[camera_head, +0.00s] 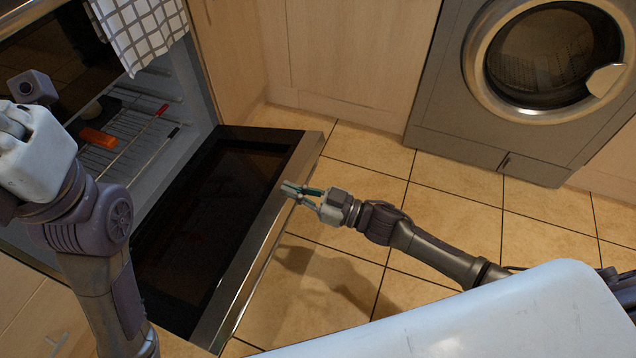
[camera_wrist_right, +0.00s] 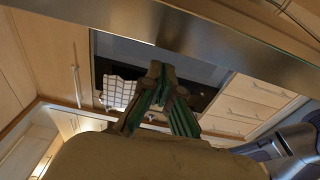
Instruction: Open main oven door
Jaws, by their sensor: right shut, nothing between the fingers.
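The main oven door (camera_head: 205,235) is folded down and lies open, with dark glass and a silver edge, in the head view. The oven cavity (camera_head: 150,100) behind it is exposed. My right gripper (camera_head: 300,191) is shut and empty at the door's outer edge; I cannot tell if it touches. In the right wrist view the shut fingers (camera_wrist_right: 158,75) point toward a silver bar-like edge (camera_wrist_right: 200,35) across the top. My left arm stands at the left, and its fingertips are not visible.
Inside the oven are racks with an orange item (camera_head: 98,138) and thin red-handled and dark-handled tools. A checked cloth (camera_head: 140,30) hangs above the opening. A washing machine (camera_head: 530,80) stands at the right. The tiled floor (camera_head: 460,215) between is clear.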

